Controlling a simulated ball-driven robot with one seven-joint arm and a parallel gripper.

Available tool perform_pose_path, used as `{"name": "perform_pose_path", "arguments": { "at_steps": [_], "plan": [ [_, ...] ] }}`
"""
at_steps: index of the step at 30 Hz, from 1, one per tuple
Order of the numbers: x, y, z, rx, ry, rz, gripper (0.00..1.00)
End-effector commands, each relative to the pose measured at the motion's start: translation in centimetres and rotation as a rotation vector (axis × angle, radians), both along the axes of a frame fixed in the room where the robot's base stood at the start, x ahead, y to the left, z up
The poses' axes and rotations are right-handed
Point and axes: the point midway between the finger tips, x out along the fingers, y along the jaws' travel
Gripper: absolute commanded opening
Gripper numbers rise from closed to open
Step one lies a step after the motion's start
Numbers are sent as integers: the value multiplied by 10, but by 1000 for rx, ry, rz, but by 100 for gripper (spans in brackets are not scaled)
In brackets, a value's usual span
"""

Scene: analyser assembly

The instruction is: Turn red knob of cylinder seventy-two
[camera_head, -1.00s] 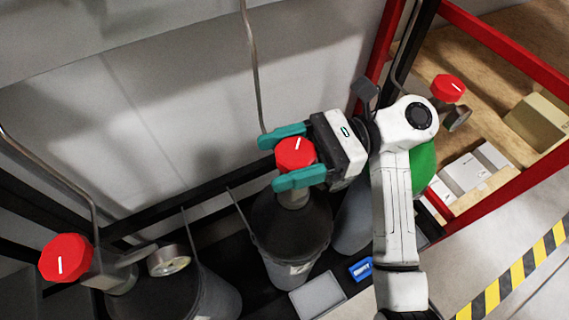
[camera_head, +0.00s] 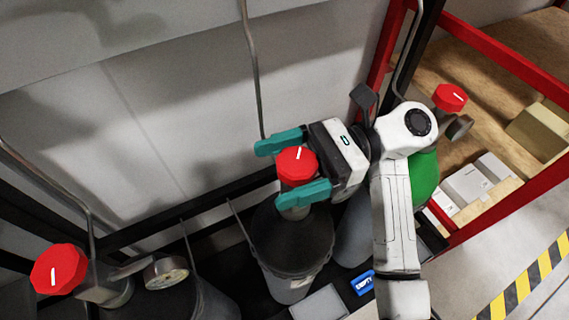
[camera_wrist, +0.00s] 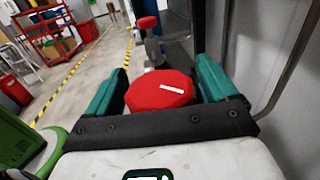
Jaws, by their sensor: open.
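A red knob (camera_head: 296,163) with a white line mark sits on top of the middle dark grey cylinder (camera_head: 290,240). My gripper (camera_head: 291,168) is open, with one teal finger on each side of this knob. In the wrist view the same knob (camera_wrist: 160,90) lies between the two fingers, with a narrow gap at each side. The cylinder's number cannot be read. Another red knob (camera_head: 59,269) is on the cylinder at the lower left, beside a round gauge (camera_head: 166,273). A third red knob (camera_head: 450,97) is at the upper right.
A thin metal pipe (camera_head: 251,70) runs down the wall behind the middle cylinder. Red frame bars (camera_head: 510,46) and boxes (camera_head: 467,187) are at the right. A green cylinder top (camera_head: 424,178) is behind my arm.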

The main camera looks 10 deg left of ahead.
Motion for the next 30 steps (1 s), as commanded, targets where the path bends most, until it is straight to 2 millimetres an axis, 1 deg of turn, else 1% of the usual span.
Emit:
{"name": "perform_pose_path", "arguments": {
  "at_steps": [5, 8, 11, 21, 30],
  "plan": [
    [0, 0, 4, 0, -1, -1, 86],
    [1, 0, 14, 1, -4, -1, 86],
    [0, 0, 31, 0, -6, 1, 86],
    [-47, -15, 89, 1, -5, 0, 86],
    [-102, -32, 114, 0, -3, -1, 86]
  ]
}}
